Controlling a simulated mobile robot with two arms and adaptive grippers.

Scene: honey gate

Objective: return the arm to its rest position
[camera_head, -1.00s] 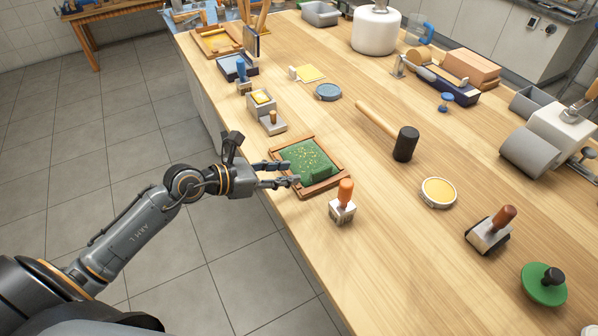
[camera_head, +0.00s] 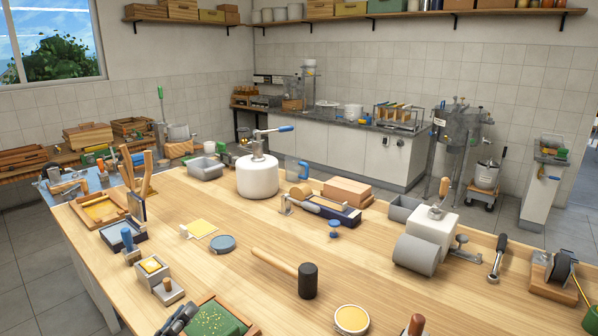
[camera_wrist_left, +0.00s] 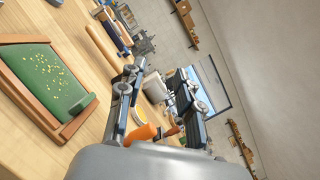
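My left gripper (camera_head: 180,318) shows at the bottom edge of the head view, cut off by the frame, at the left side of a wooden-framed green tray (camera_head: 213,318). In the left wrist view its two fingers (camera_wrist_left: 160,98) are spread apart, with nothing held between them. The tray, with yellow flecks on its green surface, lies to the left of the fingers there (camera_wrist_left: 18,40). An orange handle (camera_wrist_left: 145,132) shows low in that view, beyond the gripper's base. The rest of my left arm is out of the head view. My right gripper is not in view.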

